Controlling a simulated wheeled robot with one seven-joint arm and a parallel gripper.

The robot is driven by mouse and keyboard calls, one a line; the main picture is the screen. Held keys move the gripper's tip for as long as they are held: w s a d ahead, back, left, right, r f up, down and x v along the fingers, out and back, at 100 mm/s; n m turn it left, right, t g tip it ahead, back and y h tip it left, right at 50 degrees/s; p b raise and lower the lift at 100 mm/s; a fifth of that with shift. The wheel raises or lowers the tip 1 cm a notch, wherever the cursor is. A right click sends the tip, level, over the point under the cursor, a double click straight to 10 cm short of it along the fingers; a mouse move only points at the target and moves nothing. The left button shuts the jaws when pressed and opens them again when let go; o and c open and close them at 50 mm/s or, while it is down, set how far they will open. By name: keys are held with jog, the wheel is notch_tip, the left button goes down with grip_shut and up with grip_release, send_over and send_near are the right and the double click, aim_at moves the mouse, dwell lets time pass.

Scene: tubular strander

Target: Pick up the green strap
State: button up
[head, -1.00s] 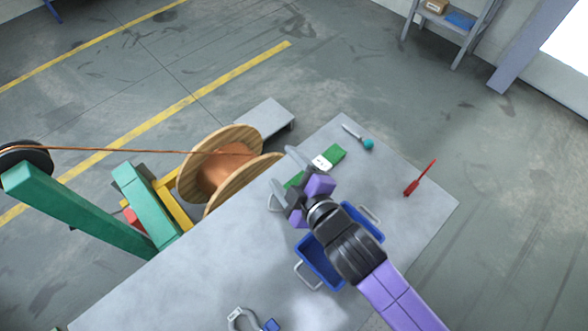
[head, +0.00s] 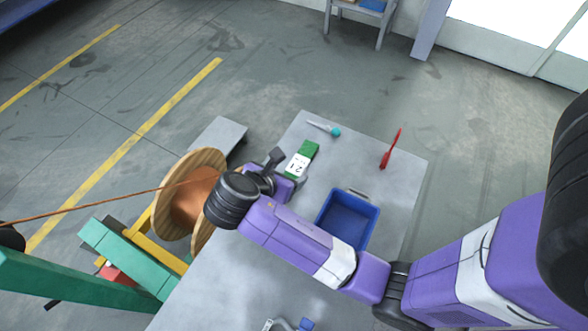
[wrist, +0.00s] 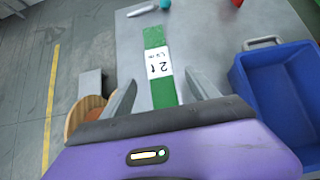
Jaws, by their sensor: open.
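The green strap (head: 309,149) lies flat on the grey table, with a white label marked with black characters across its middle. In the wrist view the green strap (wrist: 154,38) runs away from me, its near end between the two finger lines. My gripper (head: 284,168) is open and empty just left of the strap's label end in the head view. In the wrist view my gripper's fingers (wrist: 160,92) stand apart on either side of the strap, not touching it as far as I can see. The height above the table is hard to tell.
A blue bin (head: 348,218) stands right of the strap; it is close to the right finger in the wrist view (wrist: 280,85). A teal-tipped tool (head: 324,129) and a red tool (head: 391,150) lie beyond. A wooden cable reel (head: 187,200) stands left of the table.

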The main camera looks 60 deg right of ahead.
aim_at(295, 169)
jog(key=shift+p+x, duration=0.35)
jog(key=shift+x, duration=2.85)
grip_shut()
